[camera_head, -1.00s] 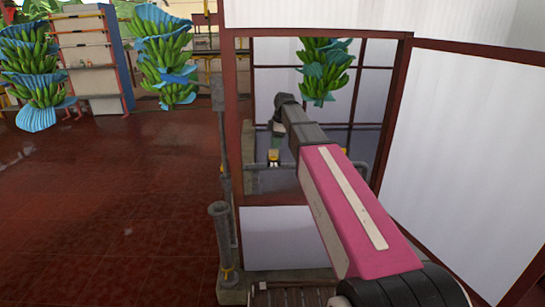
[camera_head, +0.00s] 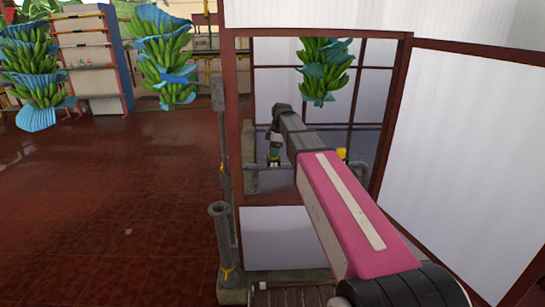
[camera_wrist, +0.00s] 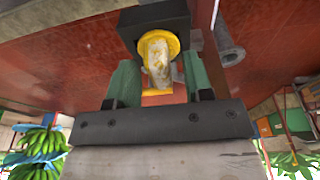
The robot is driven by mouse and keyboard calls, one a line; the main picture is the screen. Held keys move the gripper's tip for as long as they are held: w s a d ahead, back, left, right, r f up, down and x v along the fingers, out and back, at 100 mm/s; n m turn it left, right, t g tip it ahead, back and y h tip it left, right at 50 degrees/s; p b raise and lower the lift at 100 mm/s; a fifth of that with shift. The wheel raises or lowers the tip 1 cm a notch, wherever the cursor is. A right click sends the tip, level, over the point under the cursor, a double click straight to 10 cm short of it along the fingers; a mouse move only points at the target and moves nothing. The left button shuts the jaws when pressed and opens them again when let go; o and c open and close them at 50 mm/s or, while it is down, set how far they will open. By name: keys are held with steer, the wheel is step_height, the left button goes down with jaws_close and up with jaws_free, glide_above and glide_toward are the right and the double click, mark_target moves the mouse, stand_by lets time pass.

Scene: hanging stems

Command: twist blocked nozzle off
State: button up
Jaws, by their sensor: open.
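In the wrist view a yellow nozzle (camera_wrist: 157,62) with a whitish crust sticks out from a dark block (camera_wrist: 153,22). My gripper (camera_wrist: 160,68) is open, with one green finger to each side of the nozzle and a visible gap on both sides. In the head view my gripper (camera_head: 275,150) is small at the end of my arm, by the pipe inside the frame opening.
Another yellow fitting (camera_head: 341,153) sits on the pipe to the right, behind my arm. A red post frame (camera_head: 231,90) and white panels (camera_head: 455,150) enclose the opening. Banana bunches (camera_head: 325,75) hang behind and at left. The red tiled floor (camera_head: 110,210) is open at left.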

jaws_close()
steer(key=m, duration=0.4)
steer(key=shift+t, duration=0.4)
steer(key=shift+m, duration=0.4)
steer(key=m, duration=0.4)
steer(key=shift+t+h, duration=0.3)
steer(key=shift+t, duration=0.1)
steer(key=shift+m, duration=0.4)
steer(key=m, duration=0.4)
steer(key=shift+h, duration=0.4)
steer(key=shift+m+t, duration=0.3)
steer(key=shift+m, duration=0.1)
